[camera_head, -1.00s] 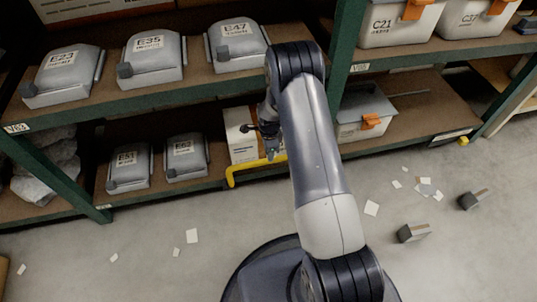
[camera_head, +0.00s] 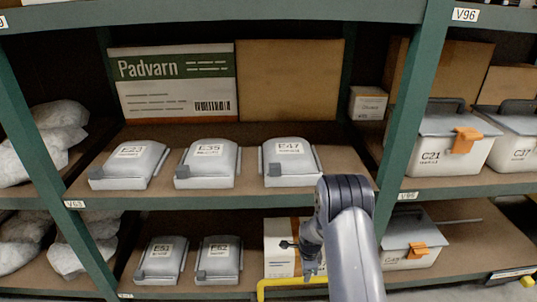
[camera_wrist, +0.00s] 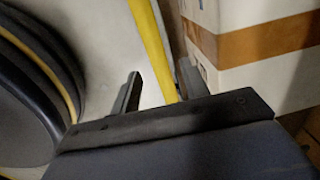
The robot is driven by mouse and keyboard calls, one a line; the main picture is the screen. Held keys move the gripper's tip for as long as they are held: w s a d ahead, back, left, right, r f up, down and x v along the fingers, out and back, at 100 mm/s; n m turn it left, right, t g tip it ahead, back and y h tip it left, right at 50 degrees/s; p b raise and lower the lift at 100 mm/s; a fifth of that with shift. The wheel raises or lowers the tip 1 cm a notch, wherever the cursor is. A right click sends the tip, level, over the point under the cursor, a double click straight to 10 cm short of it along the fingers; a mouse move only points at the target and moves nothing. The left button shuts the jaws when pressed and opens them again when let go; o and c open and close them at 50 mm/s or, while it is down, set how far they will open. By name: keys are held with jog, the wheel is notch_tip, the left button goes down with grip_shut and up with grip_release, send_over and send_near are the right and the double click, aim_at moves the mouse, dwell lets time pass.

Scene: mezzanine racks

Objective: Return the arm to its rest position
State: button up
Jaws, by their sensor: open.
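My arm (camera_head: 352,245) reaches up from the bottom of the head view, bent at a dark joint, with its end hanging down on the left. My gripper (camera_head: 310,274) is in front of the lower shelf, beside a white box with a brown band (camera_head: 281,247) and close to a yellow bar (camera_head: 291,283). In the wrist view, my gripper (camera_wrist: 160,86) is open, its two dark fingers apart. The yellow bar (camera_wrist: 152,45) runs between the fingers in the picture; I cannot tell whether it touches them. The white box (camera_wrist: 245,45) is to the right.
Grey lidded bins E23 (camera_head: 130,166), E35 (camera_head: 208,166) and E47 (camera_head: 291,163) stand on the shelf above. Bins E51 (camera_head: 162,261) and E62 (camera_head: 219,261) sit left of the white box. A green upright (camera_head: 408,110) and a bin with an orange latch (camera_head: 408,245) are right.

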notch_tip(320, 180, down, 7)
jog(key=shift+w+b, duration=0.15)
jog(key=shift+b, duration=0.7)
jog(key=shift+s, duration=0.2)
jog(key=shift+r, duration=0.1)
